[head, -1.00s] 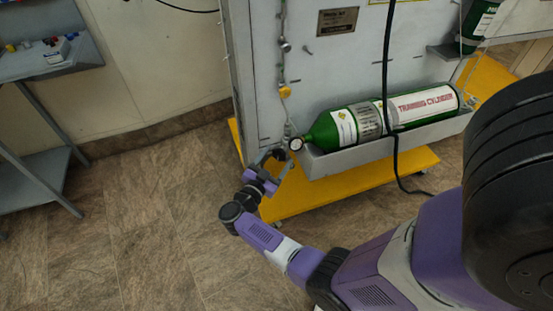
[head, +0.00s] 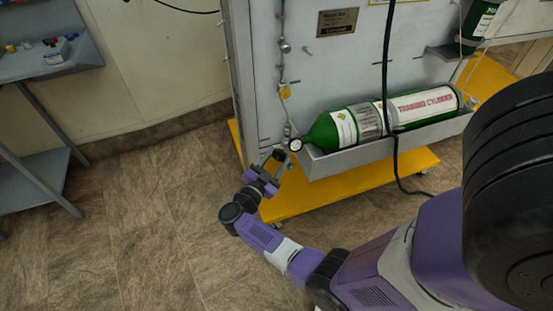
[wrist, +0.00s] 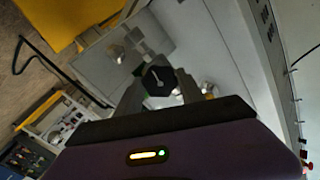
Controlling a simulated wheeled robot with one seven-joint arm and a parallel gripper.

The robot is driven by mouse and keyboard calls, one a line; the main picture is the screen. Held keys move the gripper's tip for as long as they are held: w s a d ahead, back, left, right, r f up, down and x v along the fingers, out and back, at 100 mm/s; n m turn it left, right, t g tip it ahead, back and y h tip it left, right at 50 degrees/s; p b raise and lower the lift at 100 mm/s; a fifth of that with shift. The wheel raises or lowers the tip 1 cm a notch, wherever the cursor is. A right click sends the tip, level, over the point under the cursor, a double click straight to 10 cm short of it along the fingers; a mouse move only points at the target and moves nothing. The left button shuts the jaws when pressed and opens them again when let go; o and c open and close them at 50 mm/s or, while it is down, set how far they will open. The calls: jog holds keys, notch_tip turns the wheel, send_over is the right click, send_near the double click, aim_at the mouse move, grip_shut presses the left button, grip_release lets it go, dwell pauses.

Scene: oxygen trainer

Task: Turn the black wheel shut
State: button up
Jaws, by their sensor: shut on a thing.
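The black wheel (wrist: 158,80) shows between my fingers in the wrist view, with a pale line on its face. My gripper (wrist: 160,90) is shut on it, one finger on each side. In the head view my gripper (head: 279,164) is at the left end of the green training cylinder (head: 322,133), just below a round gauge (head: 296,145). The wheel is small and dark there, and hard to tell from the fingers.
The cylinder lies in a grey tray (head: 400,142) on a grey panel (head: 330,75) with a yellow base (head: 350,186). A black cable (head: 387,80) hangs in front. A grey side table (head: 50,70) stands at the left. The floor between is clear.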

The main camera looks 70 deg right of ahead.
jog(key=m, duration=0.4)
jog(key=m+b, duration=0.1)
jog(key=m, duration=0.4)
jog(key=m+b, duration=0.2)
jog(key=m, duration=0.2)
jog(key=shift+f+m, duration=0.1)
jog(key=shift+m, duration=0.2)
jog(key=m+b, duration=0.2)
jog(key=m, duration=0.1)
jog(key=shift+m, duration=0.3)
jog(key=m+b, duration=0.3)
jog(key=m, duration=0.1)
jog(key=shift+f+m, duration=0.1)
jog(key=shift+m, duration=0.2)
jog(key=m+b, duration=0.4)
jog(key=shift+f, duration=0.1)
jog(key=m+b, duration=0.5)
jog(key=b, duration=0.1)
jog(key=shift+m, duration=0.3)
jog(key=shift+r+m+b, duration=0.2)
jog(key=shift+m+b, duration=1.1)
jog(key=shift+b, duration=0.1)
